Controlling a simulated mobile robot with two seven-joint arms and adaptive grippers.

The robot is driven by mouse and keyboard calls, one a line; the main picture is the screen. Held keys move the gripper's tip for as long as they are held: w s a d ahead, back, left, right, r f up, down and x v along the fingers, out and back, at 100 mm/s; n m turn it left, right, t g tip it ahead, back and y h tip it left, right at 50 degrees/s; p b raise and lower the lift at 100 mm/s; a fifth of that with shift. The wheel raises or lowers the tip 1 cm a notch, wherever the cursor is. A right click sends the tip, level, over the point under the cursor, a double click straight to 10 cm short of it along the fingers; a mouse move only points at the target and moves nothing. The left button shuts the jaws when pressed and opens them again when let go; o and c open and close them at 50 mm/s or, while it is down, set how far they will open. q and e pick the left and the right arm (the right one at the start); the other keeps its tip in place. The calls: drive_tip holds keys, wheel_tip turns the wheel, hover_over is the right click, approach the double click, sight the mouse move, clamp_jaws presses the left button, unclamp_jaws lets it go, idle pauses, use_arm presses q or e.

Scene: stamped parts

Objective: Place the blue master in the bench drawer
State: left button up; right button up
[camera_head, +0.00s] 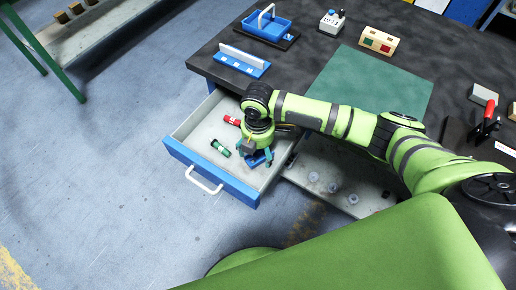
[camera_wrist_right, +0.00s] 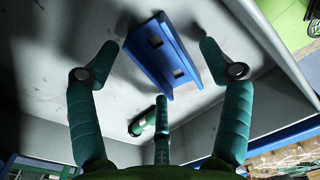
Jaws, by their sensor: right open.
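The blue master (camera_wrist_right: 160,52), a blue angled piece with square holes, lies on the floor of the bench drawer (camera_head: 206,172). In the head view the blue master (camera_head: 257,159) is partly hidden below my right gripper (camera_head: 257,153). The drawer is pulled open, with a blue front and a white handle. My right gripper (camera_wrist_right: 158,66) is open and points down into the drawer. Its fingers stand around the blue master with gaps, and none visibly grips it. My left gripper is not in view.
A green cylinder (camera_head: 220,148) and a red cylinder (camera_head: 232,120) also lie in the drawer. A blue holder (camera_head: 243,61), a blue tray (camera_head: 267,27) and a green mat (camera_head: 375,82) are on the dark bench. A shelf (camera_head: 335,178) with several round parts is right of the drawer.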

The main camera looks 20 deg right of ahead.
sight(258, 155)
wheel_tip(258, 155, up, 12)
drive_tip(key=p, duration=0.1)
drive_tip(key=shift+r, duration=0.1)
idle(1.4)
